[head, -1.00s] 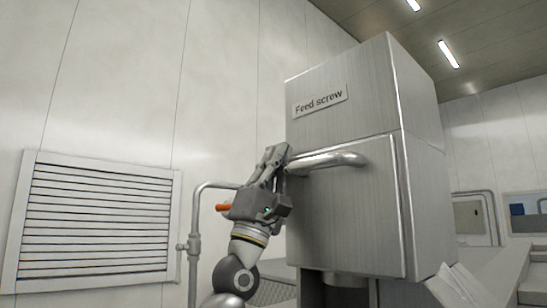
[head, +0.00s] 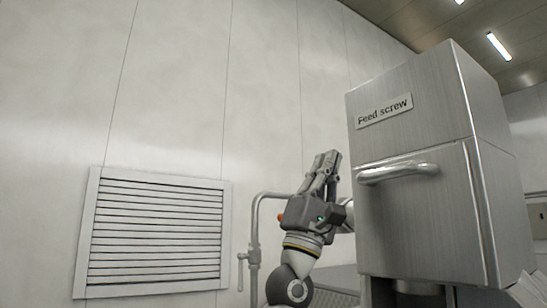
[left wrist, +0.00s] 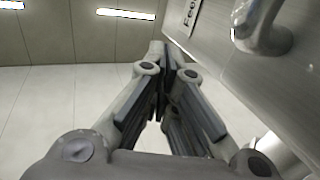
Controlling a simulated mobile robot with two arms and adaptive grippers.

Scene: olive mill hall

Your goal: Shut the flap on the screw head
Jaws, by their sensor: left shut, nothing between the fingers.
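The screw head is a brushed steel box (head: 412,115) labelled "Feed screw" (head: 384,111), on the right of the head view. Its flap (head: 418,225) is the lower front panel with a bar handle (head: 397,172) near its top edge. The flap looks about flush with the box; I cannot tell if a small gap remains. My left gripper (head: 328,158) points up, left of the handle and apart from it. Its fingers are together and empty, also in the left wrist view (left wrist: 166,75), where the handle (left wrist: 262,30) shows at upper right. My right gripper is out of view.
A louvred vent (head: 155,235) is on the pale wall at the left. A bent grey pipe (head: 256,225) stands between the vent and my left arm. The space left of the box and above my gripper is clear.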

